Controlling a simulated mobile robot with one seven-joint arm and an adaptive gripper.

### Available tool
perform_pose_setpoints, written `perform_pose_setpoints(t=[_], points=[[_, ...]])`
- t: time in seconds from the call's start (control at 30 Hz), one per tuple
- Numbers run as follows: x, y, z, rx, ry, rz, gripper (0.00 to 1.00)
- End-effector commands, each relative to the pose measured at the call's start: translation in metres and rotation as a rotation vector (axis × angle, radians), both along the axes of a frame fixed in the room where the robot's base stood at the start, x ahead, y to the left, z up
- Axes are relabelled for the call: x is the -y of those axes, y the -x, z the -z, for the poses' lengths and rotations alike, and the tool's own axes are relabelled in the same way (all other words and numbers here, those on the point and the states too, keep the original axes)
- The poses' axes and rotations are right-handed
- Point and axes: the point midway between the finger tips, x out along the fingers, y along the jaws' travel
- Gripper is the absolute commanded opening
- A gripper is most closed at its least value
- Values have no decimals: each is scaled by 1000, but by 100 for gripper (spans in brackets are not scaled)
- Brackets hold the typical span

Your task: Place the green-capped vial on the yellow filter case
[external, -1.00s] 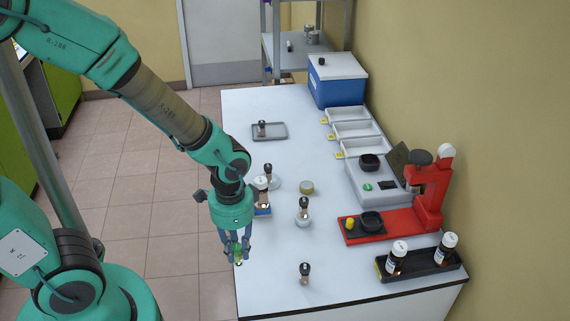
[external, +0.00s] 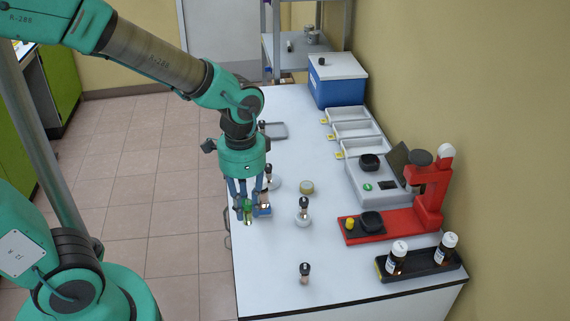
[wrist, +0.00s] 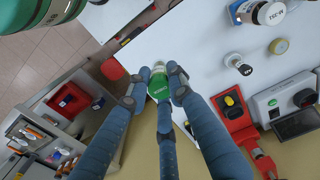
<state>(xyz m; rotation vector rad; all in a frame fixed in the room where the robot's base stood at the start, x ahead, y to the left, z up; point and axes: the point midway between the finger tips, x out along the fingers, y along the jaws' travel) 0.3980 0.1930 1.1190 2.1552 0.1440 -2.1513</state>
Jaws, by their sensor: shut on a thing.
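My gripper (external: 248,213) is shut on the green-capped vial (external: 248,209), near the left edge of the white table. The vial's green cap (wrist: 158,88) shows between the fingers in the wrist view. Much of its body is hidden by the fingers in the external view. A round, flat, yellowish case (external: 307,187), which looks like the yellow filter case, lies on the table to the right of my gripper and farther back. It also shows in the wrist view (wrist: 281,46), at upper right. Its top looks bare, and the vial is apart from it.
A white-capped bottle (wrist: 268,12) on a blue holder stands close beside my gripper. Dark-topped small items stand near the case, one on a round base (external: 303,220). A red press (external: 400,228) and a black rack (external: 420,264) with two bottles are at right.

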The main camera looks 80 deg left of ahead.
Motion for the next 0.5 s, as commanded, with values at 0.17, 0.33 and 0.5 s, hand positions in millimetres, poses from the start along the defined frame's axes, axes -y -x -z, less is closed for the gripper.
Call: perform_pose_setpoints(t=[0.17, 0.33, 0.5], points=[[-22, -24, -6, -2, 1, -7, 0], [-53, -55, -12, -2, 0, -15, 0], [-85, -83, -15, -3, 1, -24, 0]])
